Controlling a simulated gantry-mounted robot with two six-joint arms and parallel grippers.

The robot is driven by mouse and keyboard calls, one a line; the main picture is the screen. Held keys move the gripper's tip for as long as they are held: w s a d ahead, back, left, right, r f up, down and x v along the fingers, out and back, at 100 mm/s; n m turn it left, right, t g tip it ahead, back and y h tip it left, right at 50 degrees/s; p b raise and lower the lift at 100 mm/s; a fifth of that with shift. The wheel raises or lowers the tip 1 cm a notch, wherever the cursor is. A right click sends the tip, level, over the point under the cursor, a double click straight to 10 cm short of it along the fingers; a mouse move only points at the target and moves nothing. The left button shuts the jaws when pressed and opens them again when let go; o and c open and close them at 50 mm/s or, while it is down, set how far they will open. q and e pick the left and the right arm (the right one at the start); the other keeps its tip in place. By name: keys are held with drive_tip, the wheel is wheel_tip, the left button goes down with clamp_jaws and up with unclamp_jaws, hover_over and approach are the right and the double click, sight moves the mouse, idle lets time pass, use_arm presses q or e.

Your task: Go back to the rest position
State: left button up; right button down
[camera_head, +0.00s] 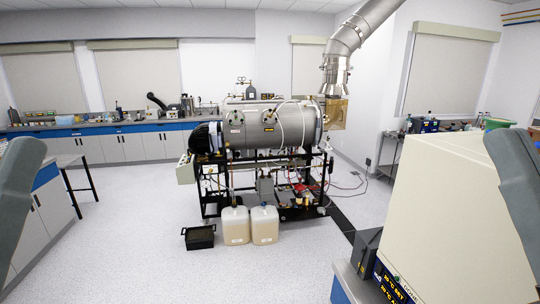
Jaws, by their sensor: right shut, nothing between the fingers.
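A grey part of my left arm (18,190) shows at the left edge, raised and tilted. Its gripper is not in view. A like grey part of my right arm (517,178) shows at the right edge, in front of a large cream-coloured instrument (440,205).
Two tan jugs (235,226) and a black crate (199,237) stand on the floor before the burner frame. A steel exhaust duct (342,45) rises at the right. Benches (110,145) line the back wall. The floor (130,245) at front left is clear.

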wheel_tip(320, 180, up, 16)
drive_tip(key=p, duration=1.2)
drive_tip(key=shift+f+p, duration=0.25)
drive_tip(key=shift+p, duration=0.15)
